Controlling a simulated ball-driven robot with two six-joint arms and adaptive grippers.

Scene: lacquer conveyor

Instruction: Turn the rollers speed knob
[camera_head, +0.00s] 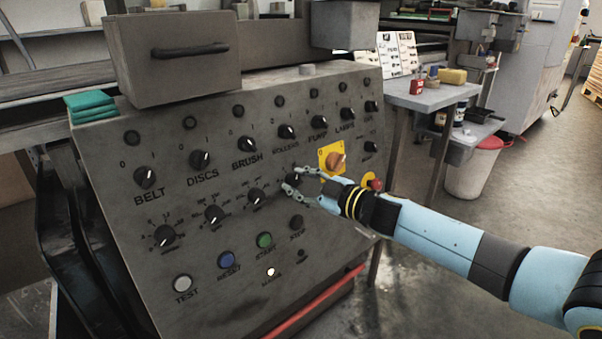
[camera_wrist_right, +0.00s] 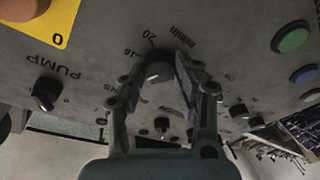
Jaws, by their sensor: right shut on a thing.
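The rollers speed knob (camera_head: 293,178) is a small dark knob in the lower knob row of the grey control panel (camera_head: 120,215), below the ROLLERS switch (camera_head: 286,132). My right gripper (camera_head: 291,181) reaches in from the right, its two fingers around this knob and shut on it. In the right wrist view the knob (camera_wrist_right: 158,72) sits between the fingers, with the scale marks 16, 20 and m/min beside it. The fingers partly hide its sides. My left gripper is not in view.
An orange rotary switch on a yellow plate (camera_head: 325,151) lies just above the right gripper. A red button (camera_head: 374,184) is close to the wrist. Other speed knobs (camera_head: 256,196) stand to the left. Green (camera_head: 265,240) and blue (camera_head: 226,260) buttons are below.

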